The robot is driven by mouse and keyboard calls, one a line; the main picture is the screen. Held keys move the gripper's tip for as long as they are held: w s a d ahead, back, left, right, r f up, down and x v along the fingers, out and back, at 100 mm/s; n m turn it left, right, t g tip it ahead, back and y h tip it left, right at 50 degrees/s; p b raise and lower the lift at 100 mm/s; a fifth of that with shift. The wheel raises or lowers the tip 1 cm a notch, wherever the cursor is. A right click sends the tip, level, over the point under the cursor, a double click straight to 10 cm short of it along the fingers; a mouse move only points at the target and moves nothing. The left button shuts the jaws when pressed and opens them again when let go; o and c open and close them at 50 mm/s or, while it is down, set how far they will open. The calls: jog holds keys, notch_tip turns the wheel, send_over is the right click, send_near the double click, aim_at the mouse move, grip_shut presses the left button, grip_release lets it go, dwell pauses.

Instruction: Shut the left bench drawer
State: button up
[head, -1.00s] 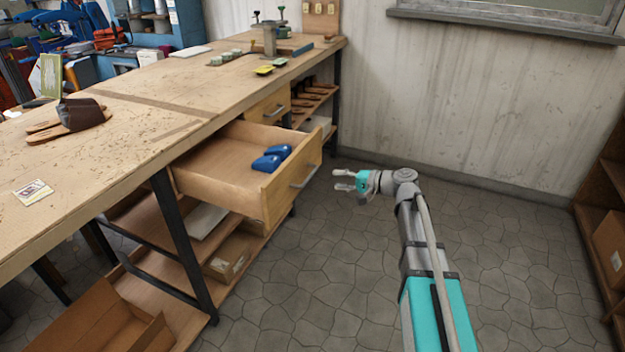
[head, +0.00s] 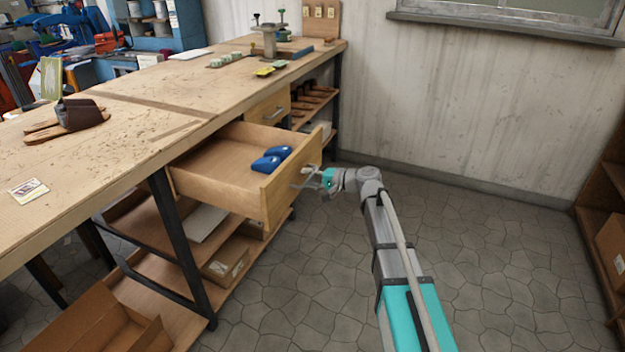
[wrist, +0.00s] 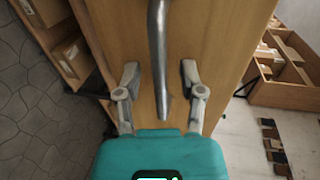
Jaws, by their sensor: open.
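The left bench drawer (head: 220,188) is pulled well out from under the wooden workbench. Two blue objects (head: 270,160) lie inside it. Its front carries a metal bar handle (head: 304,173), which also shows in the wrist view (wrist: 158,60). My gripper (head: 308,178) is at the drawer front, by the handle. In the wrist view the open fingers (wrist: 161,85) stand on either side of the handle's near end, facing the wooden drawer front (wrist: 210,45). I cannot tell whether they touch the wood.
A second drawer (head: 268,110), shut, sits farther along the workbench (head: 140,130). Below are shelves with cardboard boxes (head: 225,262), and an open box (head: 95,320) is at the lower left. The stone floor (head: 500,270) to the right is clear.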

grip_shut()
